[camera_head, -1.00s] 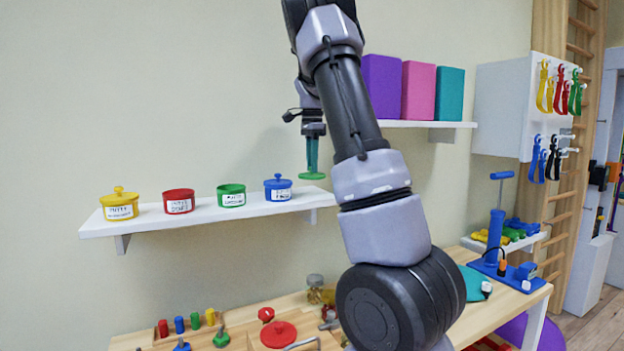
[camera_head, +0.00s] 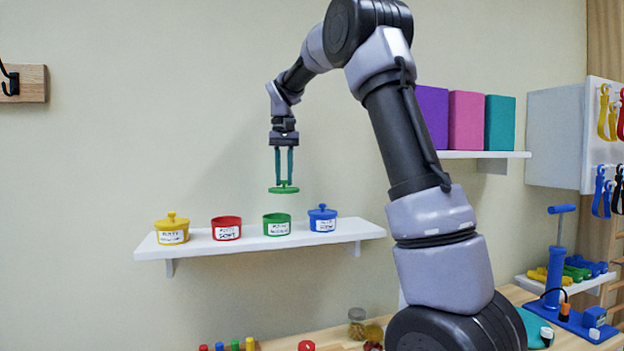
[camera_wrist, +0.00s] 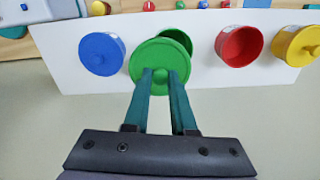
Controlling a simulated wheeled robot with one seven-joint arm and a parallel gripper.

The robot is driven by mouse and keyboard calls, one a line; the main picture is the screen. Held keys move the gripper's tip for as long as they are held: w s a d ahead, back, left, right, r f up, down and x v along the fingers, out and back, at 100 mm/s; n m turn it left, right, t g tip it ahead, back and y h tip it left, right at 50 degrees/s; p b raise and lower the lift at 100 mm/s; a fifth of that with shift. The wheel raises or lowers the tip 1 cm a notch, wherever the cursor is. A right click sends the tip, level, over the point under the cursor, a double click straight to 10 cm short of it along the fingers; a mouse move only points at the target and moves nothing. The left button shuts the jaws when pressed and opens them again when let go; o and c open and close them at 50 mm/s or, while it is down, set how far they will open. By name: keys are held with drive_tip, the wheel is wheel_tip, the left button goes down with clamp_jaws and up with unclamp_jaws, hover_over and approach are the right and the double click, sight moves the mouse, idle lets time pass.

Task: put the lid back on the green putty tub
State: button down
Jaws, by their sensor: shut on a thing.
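My gripper (camera_head: 284,182) is shut on the green lid (camera_head: 284,189) and holds it level above the wall shelf. In the wrist view, my gripper (camera_wrist: 160,76) has its fingers on the knob of the lid (camera_wrist: 150,66). The green putty tub (camera_head: 277,225) stands open on the shelf, directly below the lid with a clear gap between them. In the wrist view, the lid hides much of the tub (camera_wrist: 178,40); part of its dark inside shows.
On the white shelf (camera_head: 190,248), an open red tub (camera_head: 226,229) and a lidded yellow tub (camera_head: 172,229) stand left of the green one. A lidded blue tub (camera_head: 322,219) stands close at its right. A workbench with small items lies below.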

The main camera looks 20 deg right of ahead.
sight(277, 189)
drive_tip(key=shift+s+a+n, duration=0.25)
drive_tip(key=shift+a+n, duration=0.65)
drive_tip(key=shift+a, duration=0.2)
drive_tip(key=shift+f, duration=3.05)
drive_tip(key=shift+f, duration=0.15)
drive_tip(key=shift+c, duration=0.9)
unclamp_jaws()
drive_tip(key=shift+r, duration=3.5)
